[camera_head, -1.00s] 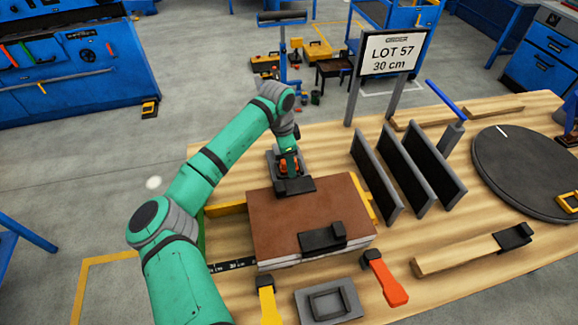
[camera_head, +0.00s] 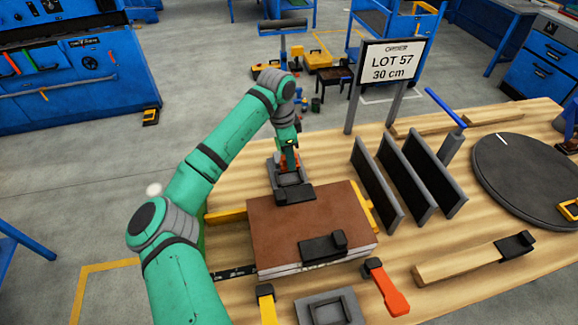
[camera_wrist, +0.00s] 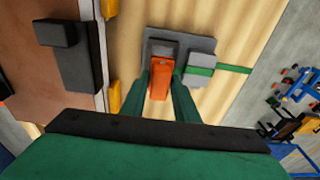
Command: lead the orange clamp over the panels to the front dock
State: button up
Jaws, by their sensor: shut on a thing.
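My gripper (camera_head: 287,152) is shut on the orange clamp (camera_wrist: 160,78), which shows between its two green fingers in the wrist view. In the head view it is behind the brown panel stack (camera_head: 285,228), above a grey square dock (camera_head: 290,179). Whether the clamp still touches this dock is unclear. The clamp's lower part is hidden. The front dock (camera_head: 328,309), a grey block with a square recess, stands empty before the stack, partly cut off by the picture edge.
A black block (camera_head: 322,246) lies on the stack's front edge, and another (camera_head: 295,194) is at its rear edge. An orange-handled piece (camera_head: 388,288) and a yellow one (camera_head: 266,303) flank the front dock. Dark upright plates (camera_head: 406,178) and a sign (camera_head: 390,62) stand right.

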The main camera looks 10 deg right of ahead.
jog(key=shift+r, duration=4.65)
